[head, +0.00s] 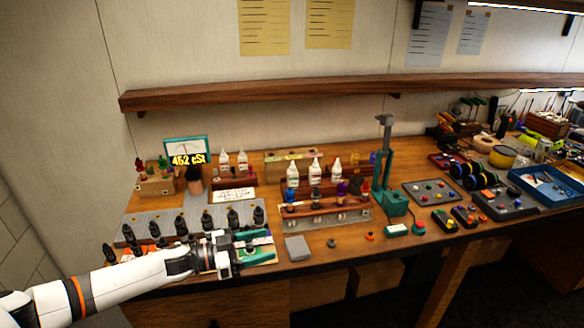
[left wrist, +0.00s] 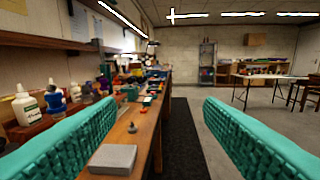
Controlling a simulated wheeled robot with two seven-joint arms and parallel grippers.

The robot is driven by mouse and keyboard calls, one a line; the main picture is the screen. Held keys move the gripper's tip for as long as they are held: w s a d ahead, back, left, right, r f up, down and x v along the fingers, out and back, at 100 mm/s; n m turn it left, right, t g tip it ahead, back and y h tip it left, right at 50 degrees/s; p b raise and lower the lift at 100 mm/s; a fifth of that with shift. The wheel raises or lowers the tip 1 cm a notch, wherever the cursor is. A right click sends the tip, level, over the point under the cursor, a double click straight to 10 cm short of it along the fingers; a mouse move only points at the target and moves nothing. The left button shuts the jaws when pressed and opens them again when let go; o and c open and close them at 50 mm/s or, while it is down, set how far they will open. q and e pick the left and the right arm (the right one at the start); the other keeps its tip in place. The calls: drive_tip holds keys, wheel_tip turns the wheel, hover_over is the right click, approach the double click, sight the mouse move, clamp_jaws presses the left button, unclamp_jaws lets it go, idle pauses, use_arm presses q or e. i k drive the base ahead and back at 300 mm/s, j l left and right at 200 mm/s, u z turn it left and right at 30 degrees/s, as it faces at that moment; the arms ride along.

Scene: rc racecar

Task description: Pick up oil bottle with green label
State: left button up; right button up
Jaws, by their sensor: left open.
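Several white dropper bottles stand upright on the bench in the head view. Three are in the middle rack: a left one (head: 293,175), a middle one (head: 315,173) and a right one (head: 336,171). Two more, a left (head: 224,161) and a right (head: 242,161), stand farther back. Label colours are too small to tell there. In the left wrist view a white bottle (left wrist: 27,109) with a pale, dark-printed label stands left of the fingers. My left gripper (head: 260,247) is open and empty over the bench's front edge, short of the racks; its teal fingers (left wrist: 161,101) are wide apart. My right gripper is not in view.
A grey block (head: 297,248) lies just right of my left gripper. Several dark bottles (head: 181,224) stand on a grey tray at left. A green press stand (head: 388,180) rises right of the middle rack. A wooden shelf (head: 330,92) runs above.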

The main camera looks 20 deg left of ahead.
sight(293, 174)
drive_tip(key=i+j, duration=0.45)
drive_tip(key=i, duration=0.15)
drive_tip(key=i+j, duration=0.45)
drive_tip(key=i, duration=0.1)
